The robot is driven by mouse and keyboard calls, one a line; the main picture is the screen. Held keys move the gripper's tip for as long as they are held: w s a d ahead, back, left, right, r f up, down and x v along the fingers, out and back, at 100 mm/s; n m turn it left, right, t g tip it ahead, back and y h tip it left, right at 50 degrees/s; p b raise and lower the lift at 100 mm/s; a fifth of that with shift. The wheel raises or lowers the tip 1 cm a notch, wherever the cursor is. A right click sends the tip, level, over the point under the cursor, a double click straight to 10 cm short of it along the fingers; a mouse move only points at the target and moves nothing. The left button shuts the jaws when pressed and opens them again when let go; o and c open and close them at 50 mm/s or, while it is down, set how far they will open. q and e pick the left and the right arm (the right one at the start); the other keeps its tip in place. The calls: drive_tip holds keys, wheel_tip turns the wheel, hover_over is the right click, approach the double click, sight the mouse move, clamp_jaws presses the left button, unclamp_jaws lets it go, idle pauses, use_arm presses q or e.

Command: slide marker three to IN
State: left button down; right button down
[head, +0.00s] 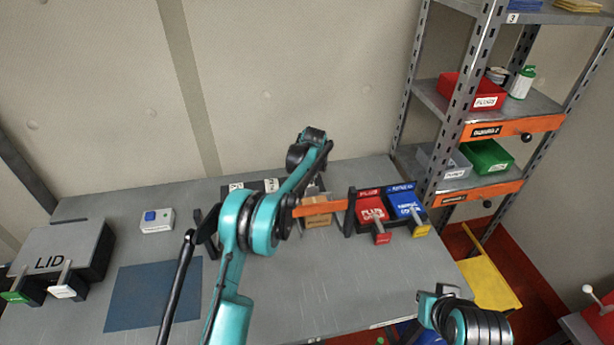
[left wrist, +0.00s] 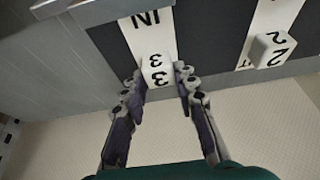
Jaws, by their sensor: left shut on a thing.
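Marker three (left wrist: 158,72) is a white block with a black 3 on two faces, on a white strip of a dark board (left wrist: 198,30) in the left wrist view. The IN label (left wrist: 146,20) on that strip is just beyond the block, with a short gap. My left gripper (left wrist: 162,84) is shut on marker three, a finger at each side. In the head view the board (head: 270,186) is mostly hidden behind my left arm, and marker three cannot be made out. My right gripper (head: 440,296) is at the lower right, partly in view; its fingers are unclear.
Marker two (left wrist: 270,50) sits on the neighbouring strip. Red (head: 370,210) and blue (head: 408,205) boxes stand to the right on the table. A LID box (head: 75,248), a blue mat (head: 155,294) and a small button box (head: 157,220) are at left. Shelving rises at right.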

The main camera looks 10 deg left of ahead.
sight(308, 186)
use_arm(q)
drive_tip(key=s, duration=0.1)
drive_tip(key=s+d, duration=0.1)
drive_tip(key=s, duration=0.1)
drive_tip(key=shift+d, duration=0.15)
drive_tip(key=shift+f, duration=0.1)
drive_tip(key=c, duration=1.2)
unclamp_jaws()
drive_tip(key=shift+s, duration=0.1)
drive_tip(key=shift+o, duration=0.2)
drive_tip(key=v, duration=1.2)
